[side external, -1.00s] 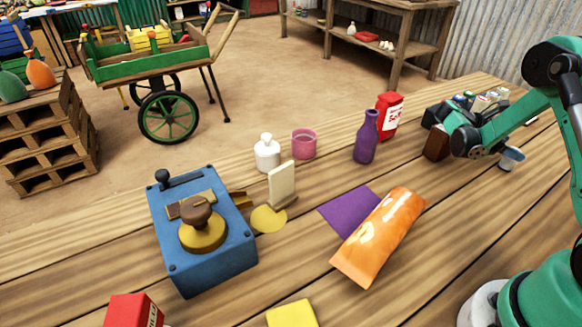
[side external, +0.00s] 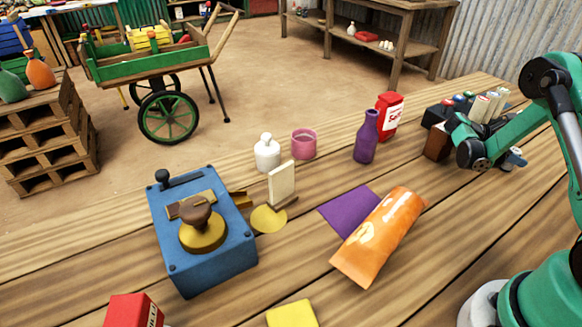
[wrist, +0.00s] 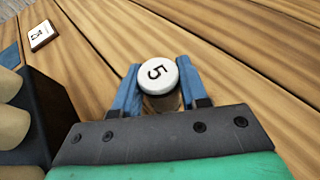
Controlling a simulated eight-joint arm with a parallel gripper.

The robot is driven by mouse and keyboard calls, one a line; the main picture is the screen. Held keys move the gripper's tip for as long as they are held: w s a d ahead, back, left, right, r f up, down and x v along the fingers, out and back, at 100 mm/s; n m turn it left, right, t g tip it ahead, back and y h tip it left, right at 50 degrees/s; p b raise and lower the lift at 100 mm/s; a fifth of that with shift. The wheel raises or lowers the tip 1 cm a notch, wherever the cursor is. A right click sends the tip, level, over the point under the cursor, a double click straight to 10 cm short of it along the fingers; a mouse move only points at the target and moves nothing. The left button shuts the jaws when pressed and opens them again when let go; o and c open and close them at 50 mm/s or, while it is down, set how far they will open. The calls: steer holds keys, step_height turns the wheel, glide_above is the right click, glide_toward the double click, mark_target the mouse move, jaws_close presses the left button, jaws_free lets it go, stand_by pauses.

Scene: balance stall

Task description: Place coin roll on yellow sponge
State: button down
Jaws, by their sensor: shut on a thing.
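The coin roll (wrist: 157,74) is upright between my fingers in the wrist view, with a white round end marked "5" facing the camera. My gripper (wrist: 157,88) has blue fingers shut on its two sides. In the side view my gripper (side external: 515,158) is at the far right, beside the dark coin tray, and the held roll is mostly hidden there. Whether the roll touches the table is hard to tell. The yellow sponge (side external: 292,314) lies at the bottom edge of the side view, partly cut off, far from my gripper.
The dark tray (side external: 437,116) holds several rolls. An orange pouch (side external: 380,238), purple cloth (side external: 346,207), purple bottle (side external: 366,140) and red bottle (side external: 389,112) stand or lie between. A blue scale (side external: 207,260) is left, a red box (side external: 133,311) beside the sponge. A label tile (wrist: 41,36) lies near the tray.

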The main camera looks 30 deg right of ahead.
mark_target(515, 150)
steer(key=shift+r, duration=0.15)
step_height(515, 150, up, 18)
steer(key=w+a+r+n+t+h, duration=0.1)
steer(key=w+a+r+n+t, duration=0.1)
steer(key=w+a+n+t, duration=0.45)
steer(key=w+a+r+n+t+h, duration=0.1)
steer(key=w+a+r+n+t, duration=0.2)
steer(key=w+a+n+t, duration=0.4)
steer(key=w+a+r+n+t+y, duration=0.1)
steer(key=w+a+n+t+y, duration=0.1)
steer(key=a, duration=0.9)
steer(key=w+a+r+n+t+y, duration=0.1)
steer(key=a+n+t+y, duration=0.4)
steer(key=a, duration=0.5)
steer(key=shift+w+a+r+n+y, duration=0.3)
steer(key=shift+w+n+y, duration=0.3)
steer(key=shift+n+y, duration=0.25)
steer(key=shift+t, duration=0.25)
steer(key=shift+f, duration=0.1)
